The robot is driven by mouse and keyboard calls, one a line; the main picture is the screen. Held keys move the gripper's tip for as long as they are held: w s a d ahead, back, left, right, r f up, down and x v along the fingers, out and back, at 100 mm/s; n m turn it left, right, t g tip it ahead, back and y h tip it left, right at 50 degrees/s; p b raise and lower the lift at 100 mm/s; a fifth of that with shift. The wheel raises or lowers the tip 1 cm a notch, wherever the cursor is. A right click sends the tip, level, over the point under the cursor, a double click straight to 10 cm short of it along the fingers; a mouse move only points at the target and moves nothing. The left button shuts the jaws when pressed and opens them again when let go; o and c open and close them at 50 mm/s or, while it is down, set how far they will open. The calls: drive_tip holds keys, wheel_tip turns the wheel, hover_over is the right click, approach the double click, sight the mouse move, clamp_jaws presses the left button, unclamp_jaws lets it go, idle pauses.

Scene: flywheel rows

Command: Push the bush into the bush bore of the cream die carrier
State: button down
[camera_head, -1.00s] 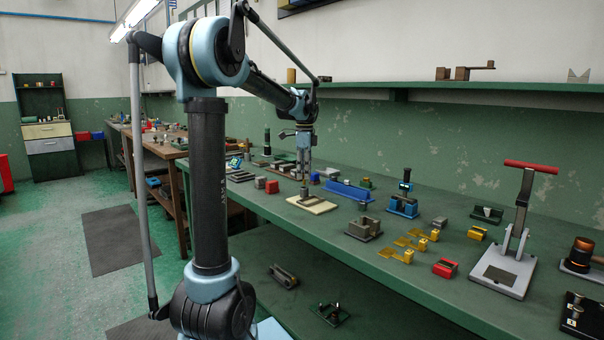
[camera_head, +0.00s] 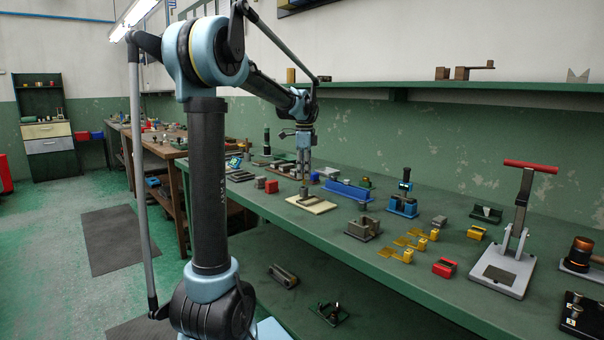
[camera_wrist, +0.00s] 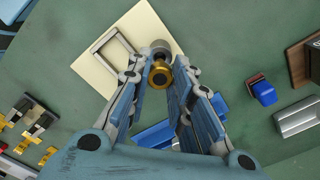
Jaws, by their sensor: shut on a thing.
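The cream die carrier (camera_head: 322,208) lies flat on the green bench. In the wrist view its cream plate (camera_wrist: 141,28) shows at the top, with a grey rectangular frame (camera_wrist: 97,46) on it. A grey round boss (camera_wrist: 158,45) stands at the plate's right side. The brass-coloured bush (camera_wrist: 160,76) is between my fingers, right by the boss. My gripper (camera_head: 303,177) points down over the carrier and is shut on the bush; it also shows in the wrist view (camera_wrist: 160,82). How deep the bush sits, and the bore itself, cannot be seen.
A blue channel (camera_head: 349,191) lies close to the right of the carrier. A red block (camera_head: 271,186) is to its left. A grey-brown fixture (camera_head: 363,228), yellow parts (camera_head: 404,255) and a toggle press (camera_head: 504,270) stand farther right. Bare bench lies in front of the carrier.

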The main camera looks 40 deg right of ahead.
sight(304, 180)
drive_tip(key=shift+f, duration=1.9)
idle(0.4)
drive_tip(key=shift+r, duration=0.35)
drive_tip(key=shift+r, duration=1.25)
drive_tip(key=shift+f, duration=1.55)
idle(1.0)
drive_tip(key=c, duration=1.4)
unclamp_jaws()
drive_tip(key=shift+o, duration=0.2)
wheel_tip(304, 180, up, 12)
drive_tip(key=shift+f, duration=0.1)
